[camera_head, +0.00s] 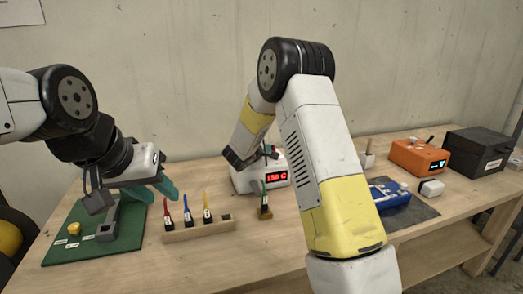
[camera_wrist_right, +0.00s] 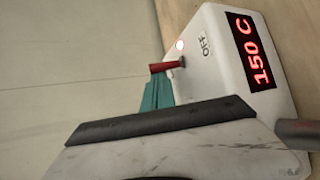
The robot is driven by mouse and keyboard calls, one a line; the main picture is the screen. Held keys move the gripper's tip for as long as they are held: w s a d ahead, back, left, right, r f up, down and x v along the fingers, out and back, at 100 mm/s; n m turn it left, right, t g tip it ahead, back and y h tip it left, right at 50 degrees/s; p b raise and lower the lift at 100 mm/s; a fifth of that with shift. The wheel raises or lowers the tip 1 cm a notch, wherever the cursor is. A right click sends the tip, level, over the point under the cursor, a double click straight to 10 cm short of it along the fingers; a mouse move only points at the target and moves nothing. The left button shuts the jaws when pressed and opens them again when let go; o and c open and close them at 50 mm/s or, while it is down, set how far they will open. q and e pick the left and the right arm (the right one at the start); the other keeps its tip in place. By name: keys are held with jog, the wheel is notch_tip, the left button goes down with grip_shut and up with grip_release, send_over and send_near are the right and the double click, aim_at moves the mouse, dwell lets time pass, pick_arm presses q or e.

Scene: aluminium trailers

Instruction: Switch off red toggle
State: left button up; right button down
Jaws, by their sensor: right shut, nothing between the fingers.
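The red toggle (camera_wrist_right: 166,67) sticks out from the side of a white box (camera_wrist_right: 228,85) in the right wrist view. An OFF label (camera_wrist_right: 204,46) is beside its base. The box's red display reads 150 C. My right gripper (camera_wrist_right: 157,84) is shut and empty, its teal fingertips right beside the lever; I cannot tell whether they touch. In the head view the white box (camera_head: 241,181) is on the table, partly hidden by my right arm, and the toggle cannot be made out. My left gripper (camera_head: 166,189) hangs over the left of the table; its opening is unclear.
A green mat (camera_head: 95,250) lies at left. A blue device (camera_head: 388,193), an orange device (camera_head: 416,157) and a black case (camera_head: 478,150) are at right.

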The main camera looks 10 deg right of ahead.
aim_at(271, 162)
jog(key=shift+s+d, duration=0.1)
jog(key=shift+s, duration=0.2)
jog(key=shift+s+d, duration=0.15)
jog(key=shift+s, duration=0.45)
jog(key=shift+s+r, duration=0.2)
jog(key=shift+s, duration=0.3)
jog(key=shift+s+d, duration=0.15)
jog(key=shift+s, duration=0.05)
jog(key=v, duration=0.8)
jog(key=shift+w, duration=0.15)
